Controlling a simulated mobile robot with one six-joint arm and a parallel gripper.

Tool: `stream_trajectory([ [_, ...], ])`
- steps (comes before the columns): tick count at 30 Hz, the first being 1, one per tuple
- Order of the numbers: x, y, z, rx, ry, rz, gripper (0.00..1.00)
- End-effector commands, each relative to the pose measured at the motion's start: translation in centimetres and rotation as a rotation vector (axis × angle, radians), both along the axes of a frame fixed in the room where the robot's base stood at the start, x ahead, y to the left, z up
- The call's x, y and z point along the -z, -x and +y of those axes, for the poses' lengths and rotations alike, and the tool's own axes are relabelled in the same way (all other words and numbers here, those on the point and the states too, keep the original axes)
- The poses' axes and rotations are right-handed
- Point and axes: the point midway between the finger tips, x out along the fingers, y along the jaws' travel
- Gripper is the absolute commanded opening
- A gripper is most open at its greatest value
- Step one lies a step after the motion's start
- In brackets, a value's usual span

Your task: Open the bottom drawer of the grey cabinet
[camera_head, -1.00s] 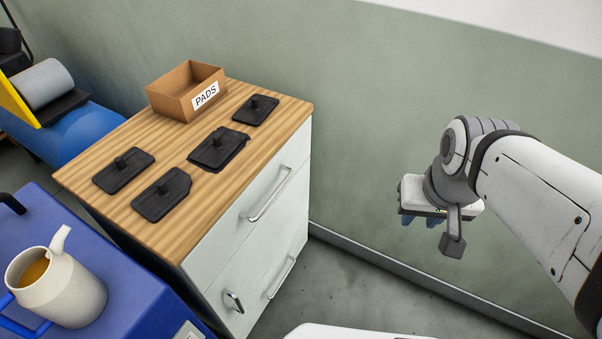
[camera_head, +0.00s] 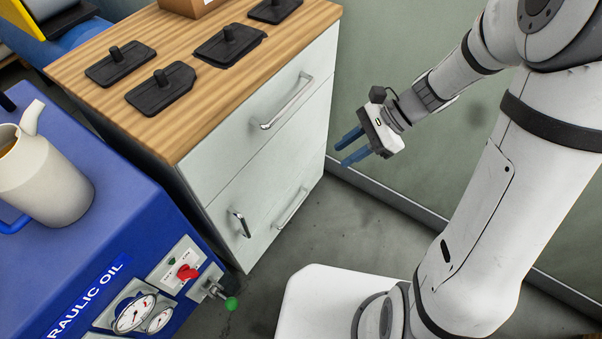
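The pale grey cabinet (camera_head: 275,153) with a wooden top (camera_head: 190,130) stands left of centre. Its upper drawer has a long bar handle (camera_head: 288,103). A similar bar handle (camera_head: 292,208) sits low on the front, on the bottom drawer. A short, upright handle (camera_head: 240,225) is left of it. The drawer fronts look closed. My gripper (camera_head: 342,153) has two blue fingers, spread apart with nothing between them. It is in the air right of the cabinet front, above and to the right of the low handle, apart from it.
Several black pads (camera_head: 228,45) and a cardboard box (camera_head: 190,5) are on the cabinet top. A blue hydraulic oil unit (camera_head: 120,235) with a jug (camera_head: 45,175), gauges and a green-tipped lever (camera_head: 231,303) stands close at left. Grey floor before the cabinet is clear.

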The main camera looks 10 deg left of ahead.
Motion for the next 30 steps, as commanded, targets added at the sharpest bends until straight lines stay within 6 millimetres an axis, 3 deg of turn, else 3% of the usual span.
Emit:
stream_trajectory([
  [1,3.9,-0.9,1.1,0.071,-0.030,0.095,0.30],
  [8,15.0,-5.0,5.6,0.415,-0.154,0.515,0.30],
  [15,29.0,-8.8,8.4,0.773,-0.255,0.946,0.30],
  [24,47.8,-10.6,8.6,1.194,-0.366,1.406,0.30],
  [27,52.2,-10.4,8.1,1.293,-0.394,1.501,0.30],
  [30,54.9,-10.2,7.7,1.359,-0.417,1.559,0.30],
])
